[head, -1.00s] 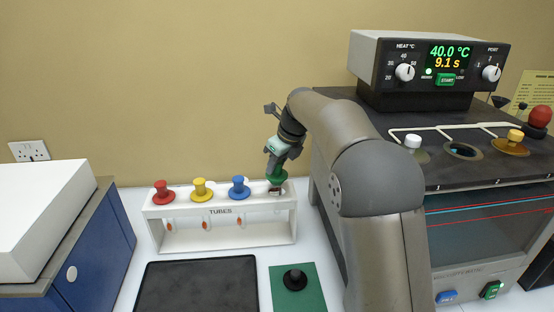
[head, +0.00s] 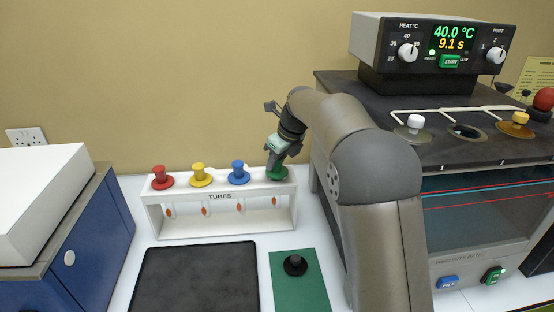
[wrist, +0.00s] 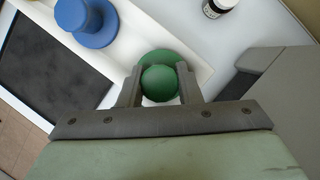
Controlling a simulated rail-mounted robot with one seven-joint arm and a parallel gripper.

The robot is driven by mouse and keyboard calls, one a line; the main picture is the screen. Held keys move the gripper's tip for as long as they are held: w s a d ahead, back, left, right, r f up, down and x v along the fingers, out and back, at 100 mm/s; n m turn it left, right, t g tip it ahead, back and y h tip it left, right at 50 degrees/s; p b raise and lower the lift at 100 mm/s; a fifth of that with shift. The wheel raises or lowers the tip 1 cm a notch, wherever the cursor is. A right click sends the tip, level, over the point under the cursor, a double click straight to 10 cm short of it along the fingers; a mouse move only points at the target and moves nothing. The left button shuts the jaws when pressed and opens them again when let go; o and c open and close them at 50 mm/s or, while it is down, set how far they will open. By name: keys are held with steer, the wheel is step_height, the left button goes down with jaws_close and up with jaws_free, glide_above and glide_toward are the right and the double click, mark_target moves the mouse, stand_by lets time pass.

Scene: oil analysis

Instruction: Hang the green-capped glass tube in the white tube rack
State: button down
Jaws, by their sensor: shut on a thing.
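The white tube rack (head: 220,218), marked TUBES, stands on the white table against the wall. Red, yellow and blue (head: 238,174) caps sit along its top. The green cap (head: 278,172) is at the rack's right end, its flange at the level of the rack's top and its glass tube hanging below through the right slot. In the wrist view the green cap (wrist: 160,84) is between the two fingers. My gripper (head: 277,165) is shut on it from above.
The viscosity bath (head: 470,255) with its control box (head: 430,48) stands close on the right. A green mat (head: 312,288) with a black knob (head: 295,265) and a dark tray (head: 195,280) lie in front. A blue cabinet (head: 75,250) is on the left.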

steer(key=shift+f, duration=0.45)
stand_by(0.3)
steer(key=c, duration=1)
jaws_free()
steer(key=shift+o, duration=0.2)
steer(key=v, duration=1.7)
steer(key=shift+d+r+b, duration=0.15)
steer(key=shift+d+b, duration=0.05)
steer(key=shift+b, duration=0.2)
